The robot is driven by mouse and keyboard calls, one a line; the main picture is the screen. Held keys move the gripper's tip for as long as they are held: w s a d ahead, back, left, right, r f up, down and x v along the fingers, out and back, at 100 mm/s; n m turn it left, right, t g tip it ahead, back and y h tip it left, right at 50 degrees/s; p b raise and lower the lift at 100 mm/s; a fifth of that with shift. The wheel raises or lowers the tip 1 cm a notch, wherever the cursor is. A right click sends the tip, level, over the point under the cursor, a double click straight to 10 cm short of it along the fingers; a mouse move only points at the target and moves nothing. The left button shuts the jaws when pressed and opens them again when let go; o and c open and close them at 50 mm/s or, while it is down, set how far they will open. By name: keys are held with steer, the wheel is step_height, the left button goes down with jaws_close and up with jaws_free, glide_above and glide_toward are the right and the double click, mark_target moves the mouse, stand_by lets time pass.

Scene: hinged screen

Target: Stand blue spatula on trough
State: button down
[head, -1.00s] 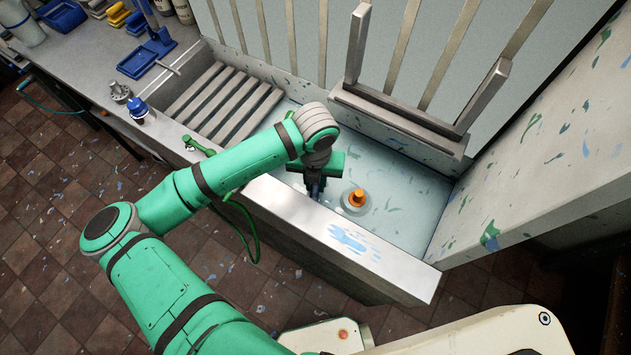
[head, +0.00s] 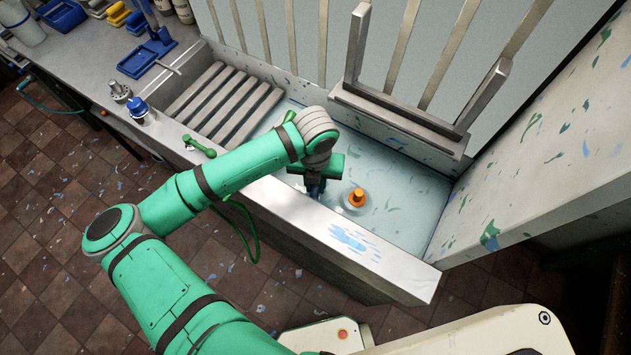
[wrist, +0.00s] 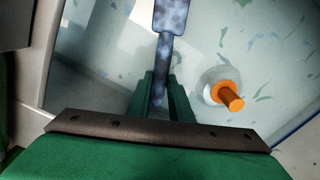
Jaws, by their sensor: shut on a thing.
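My gripper (head: 316,188) reaches down into the trough (head: 345,240), just behind its front wall. In the wrist view its two green fingers (wrist: 160,85) are shut on the handle of the blue spatula (wrist: 171,17), which is mottled blue-grey. The wider part of the spatula points away from the fingers and runs out of the top of that picture. In the head view my arm and gripper hide most of the spatula. I cannot tell whether it touches the trough floor.
An orange plug-like piece (head: 357,197) on a pale round base stands in the trough, right of my gripper. A slatted rack (head: 222,103) fills the trough's left end. A grey frame with upright bars (head: 400,115) stands at the back. The trough's right floor is clear.

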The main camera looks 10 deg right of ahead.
steer(key=shift+f, duration=0.4)
steer(key=c, duration=1.2)
jaws_free()
steer(key=shift+r, duration=0.1)
steer(key=shift+r, duration=3.9)
steer(key=shift+w, duration=0.1)
